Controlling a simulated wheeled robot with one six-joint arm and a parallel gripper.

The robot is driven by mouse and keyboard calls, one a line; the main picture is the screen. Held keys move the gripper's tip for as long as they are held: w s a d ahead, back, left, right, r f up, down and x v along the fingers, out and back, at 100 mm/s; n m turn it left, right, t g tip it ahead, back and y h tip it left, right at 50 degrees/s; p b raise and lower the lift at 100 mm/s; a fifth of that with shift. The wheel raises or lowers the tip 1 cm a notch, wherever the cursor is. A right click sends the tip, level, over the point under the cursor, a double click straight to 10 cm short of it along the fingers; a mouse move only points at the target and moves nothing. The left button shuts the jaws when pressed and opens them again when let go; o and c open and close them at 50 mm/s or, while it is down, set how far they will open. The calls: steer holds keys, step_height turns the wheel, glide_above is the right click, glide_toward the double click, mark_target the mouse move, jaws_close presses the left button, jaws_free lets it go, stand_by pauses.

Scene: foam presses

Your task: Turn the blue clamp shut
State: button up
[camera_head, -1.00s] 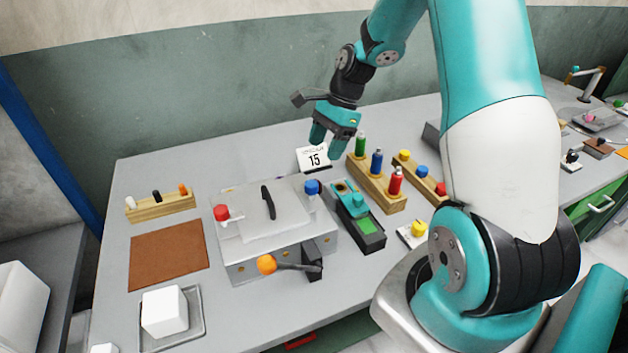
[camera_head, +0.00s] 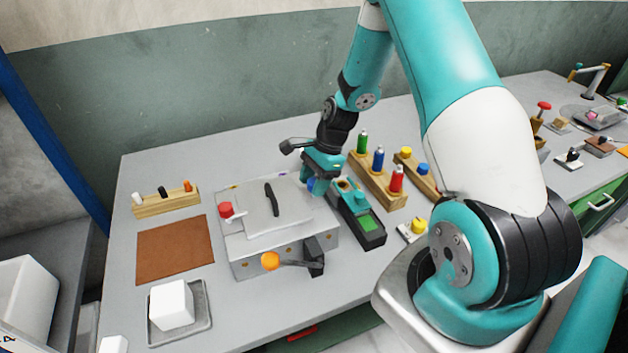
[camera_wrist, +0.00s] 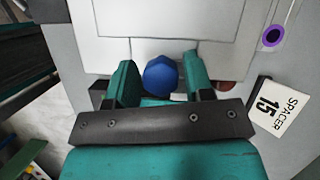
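The blue clamp's round knob (camera_wrist: 161,74) shows in the wrist view between the two fingers of my gripper (camera_wrist: 160,78). The fingers stand apart on either side of it, with a small gap visible at least on the right. In the head view my gripper (camera_head: 314,184) is lowered over the right back corner of the grey press (camera_head: 255,225), and the blue knob (camera_head: 311,185) is mostly hidden behind a finger. The red clamp knob (camera_head: 225,209) is on the press's left side. The lid with its black handle (camera_head: 271,199) lies flat on the press.
A green-and-black device (camera_head: 360,217) stands close to the right of the press. A wooden rack (camera_head: 378,184) of several bottles stands beyond it. An orange-knobbed lever (camera_head: 271,261) sticks out at the front. A "SPACER 15" card (camera_wrist: 279,107) lies near the gripper.

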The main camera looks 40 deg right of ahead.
steer(key=c, duration=0.6)
steer(key=shift+n, duration=0.3)
steer(key=n+g, duration=0.2)
steer(key=n, duration=0.2)
steer(key=n+g+h+b, duration=0.1)
steer(key=n, duration=0.3)
steer(key=shift+n, duration=0.4)
steer(key=n+g+h, duration=0.1)
steer(key=n, duration=0.3)
steer(key=shift+n+h+b, duration=0.3)
steer(key=shift+h+b, duration=0.1)
steer(key=shift+n+g+h, duration=0.4)
steer(key=shift+n+h, duration=0.3)
steer(key=shift+n, duration=1.2)
